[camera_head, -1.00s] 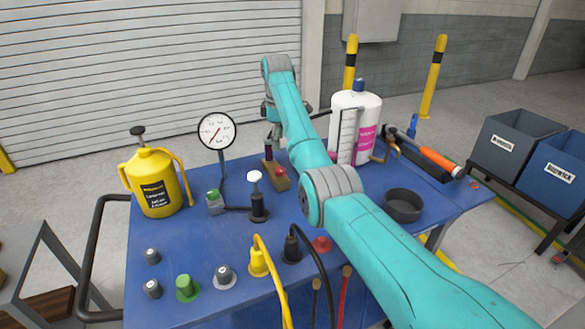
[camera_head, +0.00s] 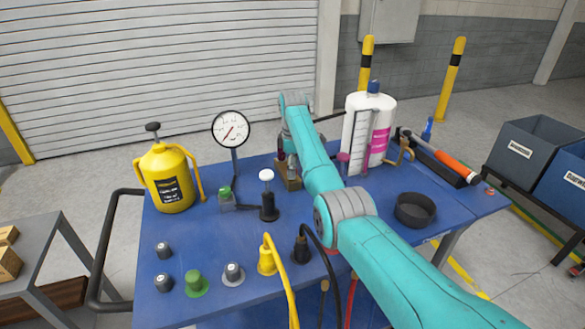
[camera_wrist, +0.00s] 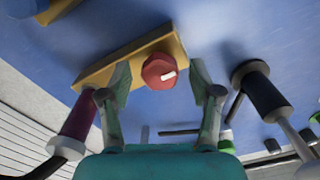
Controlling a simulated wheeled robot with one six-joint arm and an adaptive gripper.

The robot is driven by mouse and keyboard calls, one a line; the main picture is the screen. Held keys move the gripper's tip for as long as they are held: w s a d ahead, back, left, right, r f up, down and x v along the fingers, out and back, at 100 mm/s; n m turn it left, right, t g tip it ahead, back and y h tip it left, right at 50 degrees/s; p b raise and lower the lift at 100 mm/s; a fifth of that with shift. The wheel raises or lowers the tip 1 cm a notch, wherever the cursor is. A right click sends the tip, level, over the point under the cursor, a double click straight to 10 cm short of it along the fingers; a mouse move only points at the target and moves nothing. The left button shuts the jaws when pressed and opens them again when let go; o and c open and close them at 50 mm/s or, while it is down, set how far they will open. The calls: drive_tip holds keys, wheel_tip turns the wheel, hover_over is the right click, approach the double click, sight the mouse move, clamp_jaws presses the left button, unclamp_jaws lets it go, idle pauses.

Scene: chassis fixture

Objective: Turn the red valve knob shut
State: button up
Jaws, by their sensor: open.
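The red valve knob (camera_wrist: 156,68) has a white mark and sits on a tan, brass-coloured block (camera_wrist: 112,64) in the wrist view. My gripper (camera_wrist: 160,76) is open, with one finger on each side of the knob. Small gaps seem to remain, but I cannot tell whether either finger touches it. In the head view the block (camera_head: 293,184) stands on the blue table (camera_head: 330,215), in front of my wrist. The knob is not visible there, hidden by my arm and gripper.
A dark red handle (camera_wrist: 79,117) stands close to my left finger in the wrist view, and a black post (camera_wrist: 262,92) stands to the right. A white-topped black valve (camera_head: 268,198), a gauge (camera_head: 231,128) and a white bottle (camera_head: 368,130) surround the block.

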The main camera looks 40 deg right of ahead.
drive_tip(key=shift+f, duration=0.1)
drive_tip(key=c, duration=1.1)
drive_tip(key=shift+c, duration=0.2)
drive_tip(key=shift+m, duration=0.3)
drive_tip(key=m, duration=0.3)
drive_tip(key=shift+m, duration=0.3)
drive_tip(key=m, duration=0.9)
drive_tip(key=shift+a, duration=0.1)
drive_tip(key=m, duration=0.4)
drive_tip(key=shift+m, duration=0.3)
